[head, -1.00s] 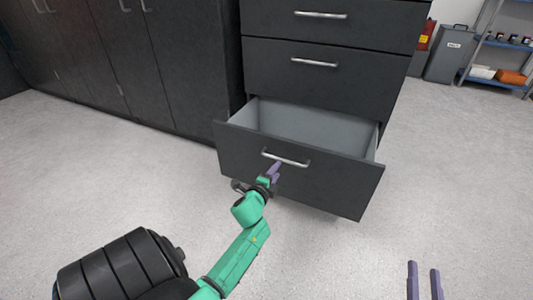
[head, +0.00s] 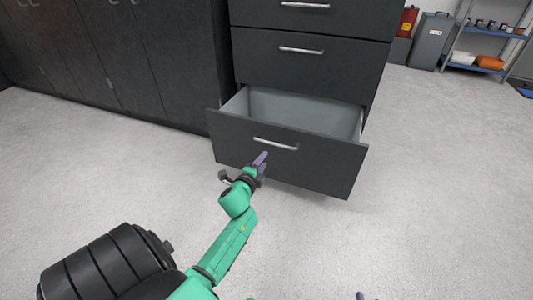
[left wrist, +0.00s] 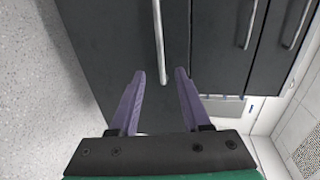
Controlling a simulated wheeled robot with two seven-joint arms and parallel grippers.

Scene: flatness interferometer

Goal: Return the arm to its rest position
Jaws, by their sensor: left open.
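My left arm (head: 232,243) is green and reaches forward from the bottom left in the head view. Its gripper (head: 262,158) has purple fingers and is just in front of the open bottom drawer (head: 300,165), a little below the drawer's handle (head: 276,143). In the left wrist view the fingers (left wrist: 158,82) are apart with nothing between them, and the metal handle (left wrist: 160,40) lies ahead of them. Only a small purple fingertip (head: 360,296) of my right gripper shows at the bottom edge of the head view, too little to judge it.
The bottom drawer stands pulled out and looks empty; the drawers (head: 310,55) above it are shut. Dark cabinets (head: 120,60) line the left. A grey bin (head: 431,42) and a blue shelf rack (head: 475,66) stand at the back right. The floor (head: 440,190) at right is clear.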

